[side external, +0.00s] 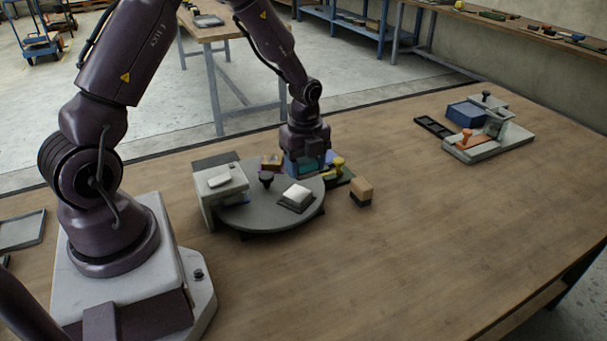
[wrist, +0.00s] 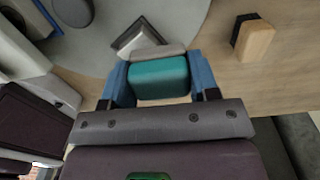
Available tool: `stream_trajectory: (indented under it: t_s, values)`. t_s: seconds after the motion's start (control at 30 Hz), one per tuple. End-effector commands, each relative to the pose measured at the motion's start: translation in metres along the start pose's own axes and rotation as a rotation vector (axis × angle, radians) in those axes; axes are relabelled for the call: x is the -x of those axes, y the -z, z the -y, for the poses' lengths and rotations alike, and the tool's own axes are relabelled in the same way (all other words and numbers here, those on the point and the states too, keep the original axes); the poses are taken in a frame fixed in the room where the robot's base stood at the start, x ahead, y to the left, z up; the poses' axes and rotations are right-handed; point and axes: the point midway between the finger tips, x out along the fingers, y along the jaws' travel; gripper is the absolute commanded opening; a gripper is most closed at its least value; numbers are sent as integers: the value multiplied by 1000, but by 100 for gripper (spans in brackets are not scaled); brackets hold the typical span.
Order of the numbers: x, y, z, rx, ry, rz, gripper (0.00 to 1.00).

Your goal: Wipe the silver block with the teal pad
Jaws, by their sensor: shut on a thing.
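My gripper (wrist: 159,84), with blue fingers, is shut on the teal pad (wrist: 160,75), one finger at each side of it. In the side external view my gripper (side external: 309,165) is at the far edge of the round grey table, and the pad is mostly hidden there. The silver block (side external: 297,195), pale on top with a darker base, sits on the grey disc (side external: 250,215) toward the near right. In the wrist view the silver block (wrist: 137,36) is just beyond the pad and partly covered by it. I cannot tell whether they touch.
A black knobbed piece (side external: 266,179) stands on the disc. A yellow-handled piece (side external: 338,165) is close right of my gripper. A wooden block with a dark base (side external: 361,190) stands right of the disc, and a grey box (side external: 222,190) at its left. The table's right middle is clear.

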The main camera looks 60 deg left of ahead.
Motion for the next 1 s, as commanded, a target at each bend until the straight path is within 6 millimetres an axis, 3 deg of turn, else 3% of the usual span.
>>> stream_trajectory:
  t_s: [0.5, 1.0]
  values:
    - [46, 0, 1, 0, 3, 1, 29]
    - [51, 0, 0, -1, 1, 0, 29]
